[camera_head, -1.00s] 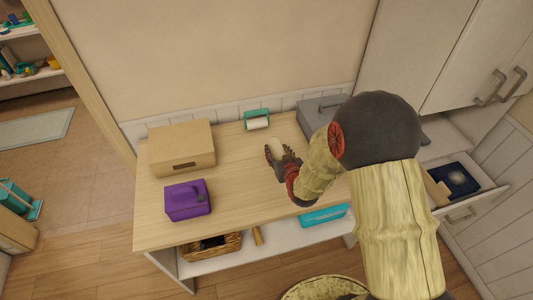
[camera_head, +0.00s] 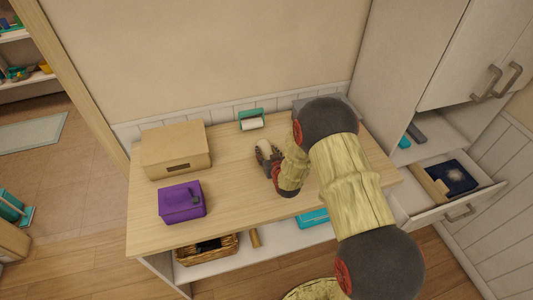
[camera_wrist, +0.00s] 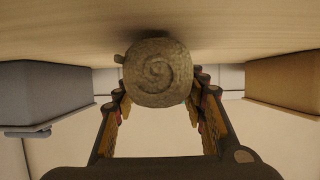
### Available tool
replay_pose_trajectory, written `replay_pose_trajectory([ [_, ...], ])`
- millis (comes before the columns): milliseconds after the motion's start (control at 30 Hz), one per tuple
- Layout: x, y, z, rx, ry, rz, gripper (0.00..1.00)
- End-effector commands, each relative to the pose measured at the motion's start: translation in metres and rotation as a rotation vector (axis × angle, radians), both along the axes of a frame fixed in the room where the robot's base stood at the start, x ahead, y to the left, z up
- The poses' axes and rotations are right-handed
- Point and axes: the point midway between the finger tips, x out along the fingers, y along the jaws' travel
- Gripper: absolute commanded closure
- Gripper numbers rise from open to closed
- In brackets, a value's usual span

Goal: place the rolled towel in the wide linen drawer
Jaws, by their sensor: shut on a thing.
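The rolled towel (camera_wrist: 158,72) shows its spiral end between my fingers in the wrist view. Its pale body (camera_head: 265,147) is partly hidden by my gripper in the head view. My gripper (camera_head: 268,155) is shut on the towel, over the middle of the wooden tabletop (camera_head: 235,215). I cannot tell whether the towel touches the tabletop. An open white drawer (camera_head: 432,214) stands out from the cabinet at the right. It holds a dark blue folded item (camera_head: 452,178) and a tan piece (camera_head: 431,185). I cannot tell whether it is the wide linen drawer.
A tan box (camera_head: 174,146) and a purple box (camera_head: 181,203) stand on the left of the tabletop. A grey case (camera_head: 350,104) is partly behind my arm. A wicker basket (camera_head: 206,250) sits on the shelf below.

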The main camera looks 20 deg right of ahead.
Motion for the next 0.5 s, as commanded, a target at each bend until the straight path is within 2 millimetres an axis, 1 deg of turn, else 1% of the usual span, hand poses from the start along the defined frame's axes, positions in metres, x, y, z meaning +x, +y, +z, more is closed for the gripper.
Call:
replay_pose_trajectory([
  [33, 0.0009, -0.0001, -0.0032, 0.0, -0.002, 0.0, 0.85],
  [267, 0.0011, -0.0001, -0.0021, 0.0, -0.004, 0.0, 0.85],
  [400, 0.001, -0.0001, -0.0062, 0.0, -0.004, 0.0, 0.85],
  [433, 0.0007, -0.0001, -0.0055, 0.0, -0.003, 0.0, 0.57],
  [500, 0.0007, -0.0001, -0.005, 0.0, -0.003, 0.0, 0.53],
])
